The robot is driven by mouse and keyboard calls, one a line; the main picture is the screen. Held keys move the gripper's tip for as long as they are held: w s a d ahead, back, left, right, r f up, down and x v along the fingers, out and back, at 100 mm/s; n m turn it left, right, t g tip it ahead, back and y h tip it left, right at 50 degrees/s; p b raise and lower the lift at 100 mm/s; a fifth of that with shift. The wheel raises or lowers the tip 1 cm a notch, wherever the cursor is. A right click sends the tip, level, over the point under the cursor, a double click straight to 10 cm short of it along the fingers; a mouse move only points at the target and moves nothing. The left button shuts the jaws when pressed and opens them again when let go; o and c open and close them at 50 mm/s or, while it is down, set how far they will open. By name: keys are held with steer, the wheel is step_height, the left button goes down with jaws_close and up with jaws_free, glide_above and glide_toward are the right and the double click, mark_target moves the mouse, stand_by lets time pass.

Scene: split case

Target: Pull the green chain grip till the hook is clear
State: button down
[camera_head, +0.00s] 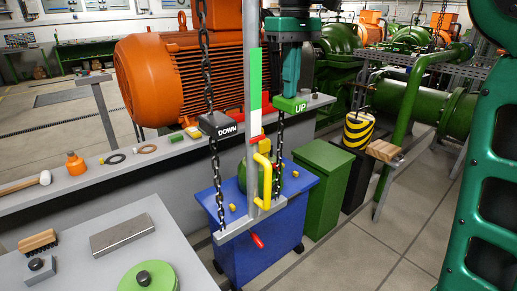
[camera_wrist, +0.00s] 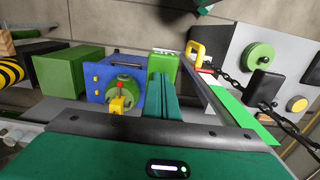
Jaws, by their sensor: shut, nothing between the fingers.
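The green chain grip marked UP (camera_head: 291,104) hangs on the right-hand dark chain (camera_head: 279,140). In the wrist view the same green grip (camera_wrist: 164,67) shows just past my fingertips. My gripper (camera_head: 291,90) points down at the grip from above. Its fingers (camera_wrist: 162,77) are together and empty; I cannot tell whether they touch the grip. A black grip marked DOWN (camera_head: 219,124) hangs on the left-hand chain. A yellow bent piece (camera_head: 263,182) is beside the post's foot, above the blue case (camera_head: 233,242); I cannot tell whether it is the hook.
A grey post (camera_head: 250,30) with a green, white and red strip stands between the chains. An orange motor (camera_head: 165,80) is behind a grey ledge holding small parts. A green box (camera_head: 320,175) and a striped yellow-black weight (camera_head: 358,130) stand to the right. Floor is clear at lower right.

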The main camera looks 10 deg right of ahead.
step_height(320, 180, down, 10)
steer(key=shift+r, duration=0.25)
stand_by(1.9)
steer(key=shift+r, duration=5.1)
step_height(320, 180, up, 7)
